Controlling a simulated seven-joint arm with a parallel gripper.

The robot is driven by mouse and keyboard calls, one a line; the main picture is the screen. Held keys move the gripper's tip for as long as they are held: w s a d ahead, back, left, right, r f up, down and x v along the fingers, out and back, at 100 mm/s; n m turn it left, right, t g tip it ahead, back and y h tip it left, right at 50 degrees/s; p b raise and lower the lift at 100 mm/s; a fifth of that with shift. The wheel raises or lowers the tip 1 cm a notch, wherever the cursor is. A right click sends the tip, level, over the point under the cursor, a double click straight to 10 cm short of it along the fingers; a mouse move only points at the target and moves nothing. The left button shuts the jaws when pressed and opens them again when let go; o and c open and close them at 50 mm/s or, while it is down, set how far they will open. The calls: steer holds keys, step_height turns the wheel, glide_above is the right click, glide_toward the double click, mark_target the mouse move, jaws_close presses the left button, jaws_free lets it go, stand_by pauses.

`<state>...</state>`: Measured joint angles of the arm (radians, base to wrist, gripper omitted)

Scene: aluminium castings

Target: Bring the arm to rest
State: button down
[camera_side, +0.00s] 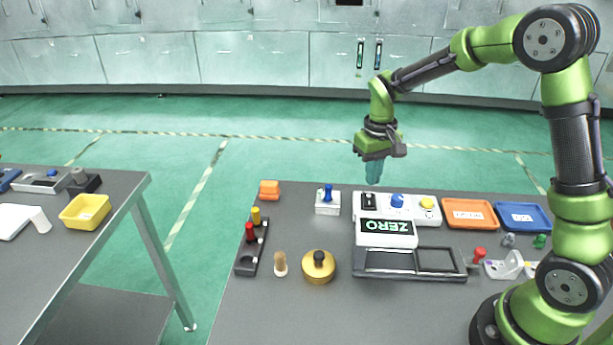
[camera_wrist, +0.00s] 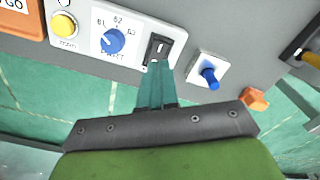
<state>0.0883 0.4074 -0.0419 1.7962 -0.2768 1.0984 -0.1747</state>
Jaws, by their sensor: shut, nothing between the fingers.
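My gripper (camera_side: 374,172) hangs in the air above the back edge of the table (camera_side: 240,310), behind the white control panel (camera_side: 412,208). Its teal fingers are together with nothing between them. In the wrist view my gripper (camera_wrist: 156,68) points toward the panel, with its fingertips appearing just below the black rocker switch (camera_wrist: 157,48). I cannot tell the exact gap between fingertips and panel. The panel also carries a blue knob (camera_wrist: 112,40) and a yellow button (camera_wrist: 64,26).
A blue toggle on a white base (camera_side: 327,207) and an orange block (camera_side: 269,190) stand left of the panel. Orange (camera_side: 446,221) and blue (camera_side: 545,229) trays lie to the right. A grey frame (camera_side: 375,275), brass pot (camera_side: 319,277) and peg rack (camera_side: 244,262) are in front.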

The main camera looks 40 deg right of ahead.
steer(key=shift+r, duration=0.55)
steer(key=s+a+r+t+y, duration=0.1)
steer(key=s+a+r+t, duration=0.2)
steer(key=s+r, duration=0.3)
steer(key=s+a+r+m+t+y, duration=0.1)
steer(key=s+a+r+t, duration=0.3)
steer(key=s+r, duration=0.3)
steer(key=s+a, duration=0.1)
steer(key=s, duration=0.3)
steer(key=shift+s+a+r, duration=0.2)
steer(key=shift+s+r, duration=0.05)
steer(key=shift+s, duration=0.1)
steer(key=shift+f, duration=0.1)
